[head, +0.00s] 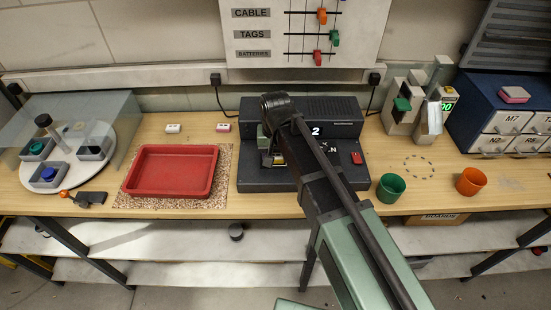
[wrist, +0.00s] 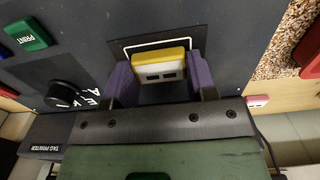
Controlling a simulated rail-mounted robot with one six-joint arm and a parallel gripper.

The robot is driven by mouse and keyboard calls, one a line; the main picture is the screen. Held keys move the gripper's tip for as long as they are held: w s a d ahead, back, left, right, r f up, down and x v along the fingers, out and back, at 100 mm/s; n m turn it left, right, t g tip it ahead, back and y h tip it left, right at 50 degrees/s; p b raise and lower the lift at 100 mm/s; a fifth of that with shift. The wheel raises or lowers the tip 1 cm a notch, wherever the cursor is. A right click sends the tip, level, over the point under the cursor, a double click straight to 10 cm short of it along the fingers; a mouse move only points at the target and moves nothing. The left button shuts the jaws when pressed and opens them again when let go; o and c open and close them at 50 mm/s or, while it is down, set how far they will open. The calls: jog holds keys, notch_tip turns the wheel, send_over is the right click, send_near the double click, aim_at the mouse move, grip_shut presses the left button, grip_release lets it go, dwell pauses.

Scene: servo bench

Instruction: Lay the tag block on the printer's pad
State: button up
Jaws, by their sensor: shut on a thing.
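The tag block (wrist: 160,66), yellow with a white face and two dark marks, is between the purple fingers of my gripper (wrist: 161,82) in the wrist view. My gripper is shut on it. The printer's pad (wrist: 186,41), a dark patch with a white outline, shows just beyond the block and is partly hidden by it. I cannot tell whether the block touches the pad. In the head view, my gripper (head: 273,158) is over the left part of the dark tag printer (head: 254,183), and my arm hides much of the printer.
A red tray (head: 170,171) stands left of the printer. White (head: 173,128) and pink-and-white (head: 223,127) blocks lie behind it. Green (head: 390,188) and orange (head: 471,181) cups stand to the right. The green PRINT button (wrist: 28,34) and a black knob (wrist: 68,96) show in the wrist view.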

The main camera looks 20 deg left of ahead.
jog(key=shift+f, duration=0.2)
jog(key=o, duration=0.9)
jog(key=shift+r, duration=0.1)
notch_tip(320, 180, up, 12)
jog(key=p, duration=1.2)
jog(key=shift+r, duration=0.25)
jog(key=shift+f, duration=0.1)
